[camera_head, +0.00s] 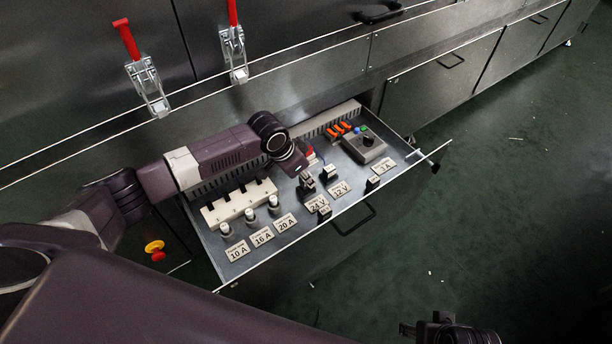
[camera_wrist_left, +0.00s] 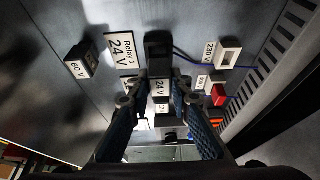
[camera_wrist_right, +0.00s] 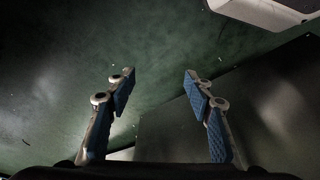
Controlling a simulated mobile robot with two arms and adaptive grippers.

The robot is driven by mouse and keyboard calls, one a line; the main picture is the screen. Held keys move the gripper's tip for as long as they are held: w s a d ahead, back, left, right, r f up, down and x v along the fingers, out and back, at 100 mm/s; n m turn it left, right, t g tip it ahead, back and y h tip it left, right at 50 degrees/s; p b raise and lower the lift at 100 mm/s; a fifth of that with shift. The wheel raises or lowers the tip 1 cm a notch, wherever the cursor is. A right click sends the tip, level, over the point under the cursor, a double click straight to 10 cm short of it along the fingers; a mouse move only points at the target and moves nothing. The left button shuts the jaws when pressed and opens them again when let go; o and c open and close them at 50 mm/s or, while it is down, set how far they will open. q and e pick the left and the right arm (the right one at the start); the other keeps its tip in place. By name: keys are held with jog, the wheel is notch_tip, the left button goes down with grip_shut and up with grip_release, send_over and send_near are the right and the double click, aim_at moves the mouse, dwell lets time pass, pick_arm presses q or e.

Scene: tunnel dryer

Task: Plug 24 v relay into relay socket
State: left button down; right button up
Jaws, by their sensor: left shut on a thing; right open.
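My left gripper (camera_head: 306,184) is over the open drawer, pointing down behind the 24 V label plate (camera_head: 318,205). In the left wrist view its fingers (camera_wrist_left: 159,88) are shut on a small block marked 24 V, the 24 V relay (camera_wrist_left: 159,89). A black block (camera_wrist_left: 158,46) lies directly in line with the relay; I cannot tell whether it is the socket or part of the relay, nor whether the pins are seated. The Relay 1 24 V plate (camera_wrist_left: 120,48) lies beside it. My right gripper (camera_wrist_right: 160,85) is open and empty, away from the drawer over the floor.
A black 60 V block (camera_wrist_left: 82,60) stands near the plate. The drawer also holds a white fuse holder (camera_head: 238,203), several round fuses, a grey box with a knob (camera_head: 364,146), orange connectors (camera_head: 338,130) and a red block (camera_wrist_left: 219,95). The drawer handle (camera_head: 354,219) juts out.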

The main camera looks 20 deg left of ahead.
pick_arm(q)
jog(key=shift+p, duration=0.35)
pick_arm(e)
notch_tip(320, 180, down, 3)
jog(key=shift+s+a+f, duration=0.1)
dwell(0.5)
dwell(0.5)
pick_arm(q)
jog(key=shift+p, duration=0.35)
pick_arm(e)
jog(key=shift+s+f, duration=0.15)
jog(key=shift+f, duration=1.2)
pick_arm(q)
jog(key=shift+p, duration=0.4)
pick_arm(e)
jog(key=shift+s+f+g, duration=0.15)
jog(key=shift+s+f, duration=0.05)
jog(key=shift+f, duration=0.45)
jog(key=shift+s+f+g, duration=0.15)
jog(key=shift+f, duration=0.45)
